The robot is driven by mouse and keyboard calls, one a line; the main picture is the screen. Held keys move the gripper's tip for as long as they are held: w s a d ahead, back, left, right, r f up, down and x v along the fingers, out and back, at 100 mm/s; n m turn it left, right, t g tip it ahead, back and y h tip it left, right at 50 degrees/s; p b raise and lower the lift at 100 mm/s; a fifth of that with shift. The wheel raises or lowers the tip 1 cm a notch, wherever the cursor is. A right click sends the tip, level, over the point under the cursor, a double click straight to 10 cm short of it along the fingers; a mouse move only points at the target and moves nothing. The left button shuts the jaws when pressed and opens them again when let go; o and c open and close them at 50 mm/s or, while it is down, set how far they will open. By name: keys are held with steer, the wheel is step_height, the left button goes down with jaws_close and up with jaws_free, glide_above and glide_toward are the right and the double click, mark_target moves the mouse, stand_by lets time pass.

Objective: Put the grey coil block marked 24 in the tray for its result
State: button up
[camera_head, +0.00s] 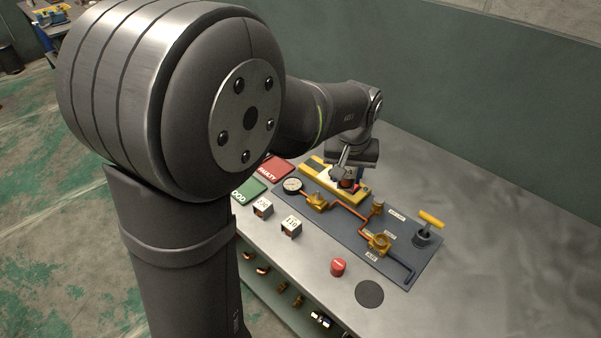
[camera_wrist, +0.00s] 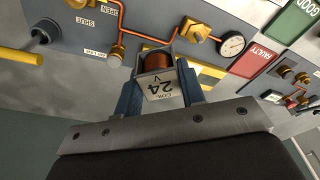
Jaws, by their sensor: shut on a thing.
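The grey coil block marked 24 V (camera_wrist: 160,84) has a copper winding. It sits between the two blue fingers of my gripper (camera_wrist: 158,98), which is shut on it. In the head view my gripper (camera_head: 349,182) is over the yellow-edged fixture (camera_head: 323,172) at the back of the panel; whether the block touches it I cannot tell. The red FAULTY tray (camera_head: 276,168) lies left of the gripper, with the green GOOD tray (camera_head: 249,191) in front of it. Both also show in the wrist view, FAULTY (camera_wrist: 252,61) and GOOD (camera_wrist: 292,17). Their visible parts look empty.
The grey panel (camera_head: 337,222) carries copper pipes, brass valves, a dial gauge (camera_head: 292,185) and a yellow-handled valve (camera_head: 429,221). Two marked blocks (camera_head: 291,227) (camera_head: 262,208), a red button (camera_head: 338,267) and a dark disc (camera_head: 369,293) are in front. The bench's right side is clear.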

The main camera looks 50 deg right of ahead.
steer(key=w+d+f+n, duration=0.1)
steer(key=w+d, duration=0.1)
steer(key=w, duration=0.5)
steer(key=w+d+f+n, duration=0.1)
steer(key=w+d, duration=0.1)
steer(key=w, duration=0.6)
glide_above(275, 169)
steer(key=f, duration=0.7)
steer(key=shift+s+d+f, duration=0.1)
steer(key=shift+s, duration=0.1)
steer(key=shift+w+f, duration=0.3)
steer(key=shift+f, duration=1.9)
steer(key=shift+f, duration=0.15)
steer(key=o, duration=1)
steer(key=shift+o, duration=0.2)
